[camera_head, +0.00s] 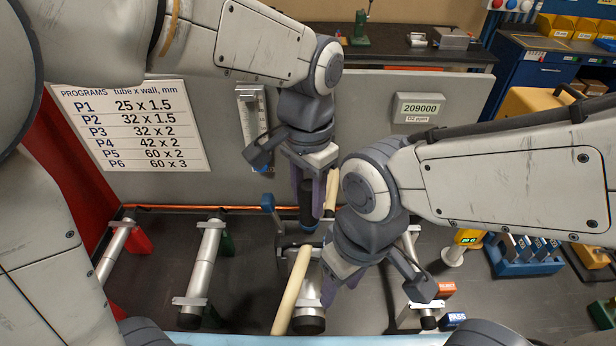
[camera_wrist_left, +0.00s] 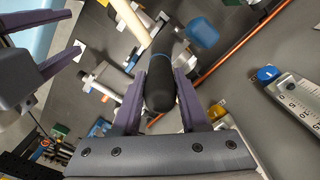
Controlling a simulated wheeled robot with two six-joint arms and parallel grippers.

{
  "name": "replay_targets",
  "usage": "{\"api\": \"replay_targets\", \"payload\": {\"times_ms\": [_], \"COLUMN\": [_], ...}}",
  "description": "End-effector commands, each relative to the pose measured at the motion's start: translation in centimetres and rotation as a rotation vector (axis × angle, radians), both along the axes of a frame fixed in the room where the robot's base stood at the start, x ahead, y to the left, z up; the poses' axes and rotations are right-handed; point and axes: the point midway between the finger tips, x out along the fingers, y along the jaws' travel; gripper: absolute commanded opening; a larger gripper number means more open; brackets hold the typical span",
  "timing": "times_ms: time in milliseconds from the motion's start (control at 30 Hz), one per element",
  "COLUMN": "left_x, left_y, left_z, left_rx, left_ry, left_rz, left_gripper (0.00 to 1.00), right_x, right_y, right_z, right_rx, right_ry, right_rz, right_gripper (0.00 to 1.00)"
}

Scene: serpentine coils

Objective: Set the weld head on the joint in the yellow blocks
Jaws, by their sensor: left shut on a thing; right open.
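My left gripper (camera_head: 310,208) is shut on a black handle (camera_head: 307,218), which I take to be the weld head's. The left wrist view shows this handle (camera_wrist_left: 160,85) between the purple fingers (camera_wrist_left: 158,100), with a blue ring near its far end. A blue lever-like part (camera_head: 267,203) stands left of it. Below is a dark-ended steel tube (camera_head: 309,312); I cannot tell whether the head touches it. My right gripper (camera_head: 338,288) is open beside this tube. No yellow blocks show clearly; a small yellow patch (camera_wrist_left: 217,110) lies beside my left finger.
A cream rod (camera_head: 292,290) crosses near the middle tube. A grey back panel with a program sheet (camera_head: 130,125) closes the rear.

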Motion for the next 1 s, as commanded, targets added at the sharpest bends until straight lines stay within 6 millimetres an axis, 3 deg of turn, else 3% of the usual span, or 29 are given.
{"api": "replay_targets", "payload": {"times_ms": [600, 1000], "left_x": [0.1, 0.1], "left_y": [0.0, 0.0], "left_z": [-1.9, -2.0], "left_rx": [-0.002, -0.002], "left_ry": [-0.004, -0.004], "left_rz": [0.0, 0.0], "left_gripper": [0.0, 0.0], "right_x": [0.0, 0.0], "right_y": [0.0, 0.0], "right_z": [-1.4, -1.4], "right_rx": [0.0, 0.0], "right_ry": [0.0, 0.0], "right_rz": [0.0, 0.0], "right_gripper": [0.5, 0.5]}}
